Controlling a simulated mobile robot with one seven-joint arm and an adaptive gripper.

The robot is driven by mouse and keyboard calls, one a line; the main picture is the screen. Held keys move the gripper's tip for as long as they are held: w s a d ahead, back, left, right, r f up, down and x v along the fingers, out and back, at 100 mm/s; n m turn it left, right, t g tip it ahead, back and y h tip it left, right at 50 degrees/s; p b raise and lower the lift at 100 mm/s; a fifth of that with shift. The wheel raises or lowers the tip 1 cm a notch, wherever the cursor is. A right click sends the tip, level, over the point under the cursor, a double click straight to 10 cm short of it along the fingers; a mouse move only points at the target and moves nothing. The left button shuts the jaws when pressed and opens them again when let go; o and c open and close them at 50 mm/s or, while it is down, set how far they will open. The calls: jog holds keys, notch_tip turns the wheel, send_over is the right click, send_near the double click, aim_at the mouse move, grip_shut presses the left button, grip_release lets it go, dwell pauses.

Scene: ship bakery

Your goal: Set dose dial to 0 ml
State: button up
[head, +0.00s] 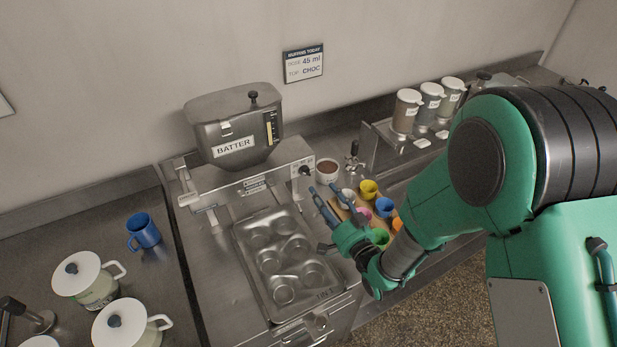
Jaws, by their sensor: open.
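The steel batter machine (235,130) stands left of centre, with a hopper labelled BATTER. A small dark knob on a pale plate (304,171) sits at the machine's right end; it looks like the dose dial, but its scale and setting are too small to read. My gripper (325,191) is open and empty. Its two blue fingers point up toward the knob, just below and right of it in the picture, apparently apart from it. A muffin tin (277,242) sits on the machine bed below the hopper.
A wall sign (303,63) reads dose 45 ml, top CHOC. Several coloured cups (369,189) crowd behind my gripper, near a brown-filled tub (327,172). Several lidded canisters (407,110) stand on the back shelf. A blue mug (143,231) and white pots (88,279) stand left.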

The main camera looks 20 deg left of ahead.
aim_at(307, 174)
jog(key=x, duration=0.9)
jog(key=shift+w+a+b, duration=0.15)
jog(key=shift+w+b, duration=0.05)
jog(key=shift+b, duration=0.1)
jog(key=shift+f, duration=0.1)
jog(key=c, duration=1.2)
